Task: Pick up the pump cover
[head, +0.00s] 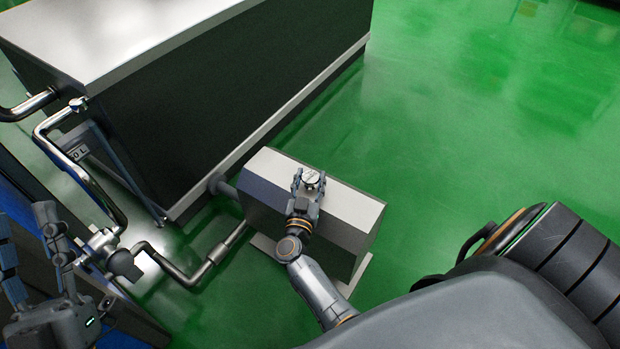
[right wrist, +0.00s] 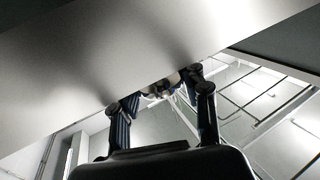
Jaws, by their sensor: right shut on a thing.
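The pump cover (head: 265,170) is a silver-topped box with dark grey sides, upright near the middle of the head view. A small round silver knob (head: 311,178) is at its top. My right gripper (head: 308,182) is at the top of the cover, shut on the knob with a finger on either side. In the right wrist view, the gripper's fingers (right wrist: 160,95) flank the partly hidden knob (right wrist: 158,88), beside the cover's broad pale face (right wrist: 150,45). My left gripper (head: 35,235) is open and empty at the far left, away from the cover.
A large dark tank with a steel top (head: 130,35) stands behind and left of the cover. Steel pipes (head: 205,270) run at the cover's left. A pale base plate (head: 358,277) shows at its lower edge. The green floor (head: 470,130) is clear at right.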

